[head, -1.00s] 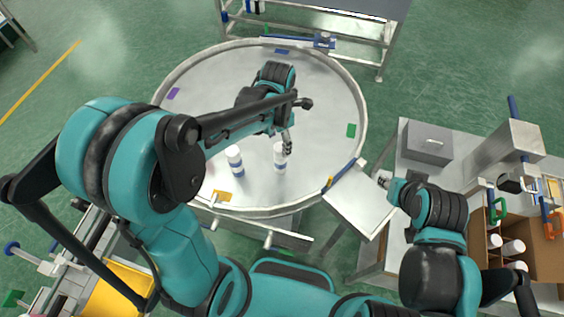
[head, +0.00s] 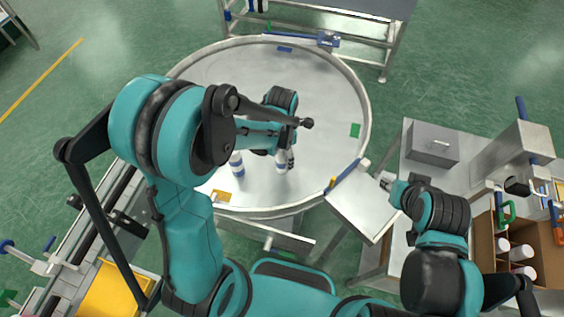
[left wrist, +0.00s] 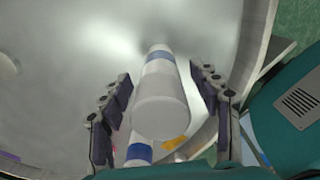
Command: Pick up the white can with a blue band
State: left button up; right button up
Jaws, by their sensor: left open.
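Two white cans with blue bands stand upright on the round metal table. The right one (head: 281,167) is partly hidden by my left gripper (head: 289,160); the left one (head: 237,164) stands a little apart, its top partly behind my arm. In the left wrist view, a white can with a blue band (left wrist: 160,91) lies between the spread fingers of my left gripper (left wrist: 164,98). The fingers are open, with a visible gap on each side. A second blue-banded can (left wrist: 139,153) shows at the bottom, partly hidden. My right gripper (head: 386,181) is far right, small and unclear.
The round table (head: 335,90) has a raised rim and is mostly clear, with small coloured patches. A grey box (head: 432,144) stands on the side bench at right. A cardboard box (head: 543,245) holding white cans is at far right. A yellow bin (head: 118,290) is lower left.

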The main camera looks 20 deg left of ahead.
pick_arm(q)
jog(key=c, duration=1.4)
jog(key=shift+r, duration=0.1)
